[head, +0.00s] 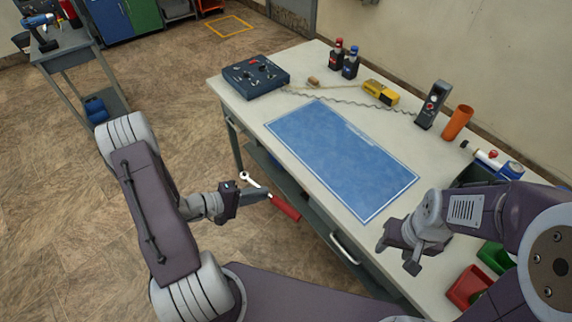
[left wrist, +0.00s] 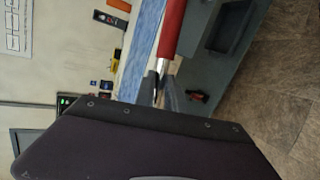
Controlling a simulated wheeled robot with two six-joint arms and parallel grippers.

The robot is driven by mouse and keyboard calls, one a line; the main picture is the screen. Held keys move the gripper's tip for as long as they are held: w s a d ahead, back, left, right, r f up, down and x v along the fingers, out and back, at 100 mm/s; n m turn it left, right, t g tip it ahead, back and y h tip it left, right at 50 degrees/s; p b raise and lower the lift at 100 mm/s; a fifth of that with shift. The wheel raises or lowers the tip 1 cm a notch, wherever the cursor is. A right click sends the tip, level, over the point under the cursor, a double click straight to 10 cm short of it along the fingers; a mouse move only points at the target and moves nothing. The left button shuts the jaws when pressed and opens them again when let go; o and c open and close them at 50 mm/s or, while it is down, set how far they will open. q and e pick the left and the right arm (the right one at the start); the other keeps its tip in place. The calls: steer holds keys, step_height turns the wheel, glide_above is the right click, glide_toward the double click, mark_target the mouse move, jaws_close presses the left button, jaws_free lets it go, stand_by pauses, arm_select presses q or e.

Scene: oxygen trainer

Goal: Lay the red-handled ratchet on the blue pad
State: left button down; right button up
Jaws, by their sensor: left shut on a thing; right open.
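The red-handled ratchet (head: 284,206) is in my left gripper (head: 262,194), which is shut on its metal shank. It hangs in the air off the table's near left side, with its ratchet head at upper left and the red handle at lower right. In the left wrist view the ratchet's red handle (left wrist: 171,27) points up from the fingers (left wrist: 160,88). The blue pad (head: 340,160) lies flat and bare on the white table. My right gripper (head: 398,258) is open and empty above the table's near right part.
On the table (head: 236,100) stand a dark blue control box (head: 255,76), two dark bottles (head: 343,60), a yellow device (head: 381,92), a handset (head: 432,104) and an orange cup (head: 457,122). Red (head: 468,286) and green bins sit at the near right.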

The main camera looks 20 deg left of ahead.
arm_select(q)
steer(key=w+a+n+t+y, duration=0.2)
steer(key=a, duration=0.1)
steer(key=w+a+n+y+b, duration=0.1)
steer(key=w, duration=0.1)
steer(key=shift+a+f+t, duration=0.3)
steer(key=shift+t, duration=0.1)
steer(key=w+d+r+n+y+b, duration=0.1)
steer(key=w+d+r+y+b, duration=0.15)
steer(key=w, duration=0.65)
steer(key=w+d+r+m+g+h+b, duration=0.1)
steer(key=w+d+r+h+b, duration=0.15)
steer(key=d, duration=0.65)
steer(key=w+d+r+m+h+b, duration=0.15)
steer(key=d+r, duration=0.25)
steer(key=d, duration=0.6)
steer(key=s+a+f, duration=0.4)
steer(key=a+f, duration=0.7)
steer(key=shift+s+f+p, duration=0.15)
steer(key=shift+p, duration=0.3)
arm_select(e)
steer(key=f, duration=0.3)
steer(key=s+f, duration=0.1)
steer(key=f, duration=0.2)
steer(key=shift+s+d+f, duration=0.15)
steer(key=shift+s, duration=0.05)
